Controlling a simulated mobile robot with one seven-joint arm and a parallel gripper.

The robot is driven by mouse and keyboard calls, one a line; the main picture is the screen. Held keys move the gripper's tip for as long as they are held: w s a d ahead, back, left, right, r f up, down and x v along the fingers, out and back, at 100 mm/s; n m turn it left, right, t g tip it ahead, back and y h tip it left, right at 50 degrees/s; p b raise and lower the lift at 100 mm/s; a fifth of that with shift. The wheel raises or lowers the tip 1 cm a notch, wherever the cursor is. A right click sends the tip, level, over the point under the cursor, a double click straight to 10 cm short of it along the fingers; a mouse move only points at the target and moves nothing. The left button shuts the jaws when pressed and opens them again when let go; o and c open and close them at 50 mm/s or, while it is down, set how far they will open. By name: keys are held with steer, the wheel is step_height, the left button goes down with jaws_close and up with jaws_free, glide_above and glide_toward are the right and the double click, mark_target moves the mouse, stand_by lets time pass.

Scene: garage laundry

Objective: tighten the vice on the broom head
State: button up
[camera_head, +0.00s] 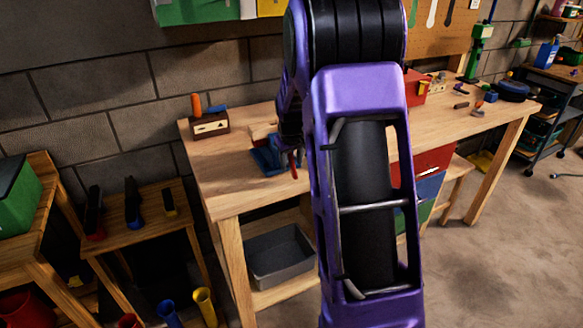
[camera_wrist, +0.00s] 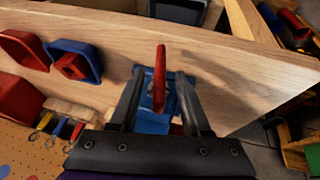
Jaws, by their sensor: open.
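The blue vice (camera_head: 264,162) sits on the wooden workbench near its front left part. A pale brown block (camera_head: 261,132), probably the broom head, shows at the top of the vice, partly hidden by my arm. The vice's red handle (camera_head: 294,166) hangs at its front. In the wrist view the red handle (camera_wrist: 160,78) stands between the two fingers of my gripper (camera_wrist: 159,98), with space on both sides. My gripper is open. The blue vice body (camera_wrist: 152,118) shows behind the handle. The broom head cannot be made out in the wrist view.
The wooden workbench (camera_head: 235,190) has a small wooden box (camera_head: 210,125) at its back left. A red box (camera_head: 415,90) and small tools lie to the right. A grey bin (camera_head: 279,256) stands on the lower shelf. Bench top around the vice is mostly clear.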

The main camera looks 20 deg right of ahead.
mark_target(291, 166)
steer(key=shift+x, duration=1.6)
jaws_close()
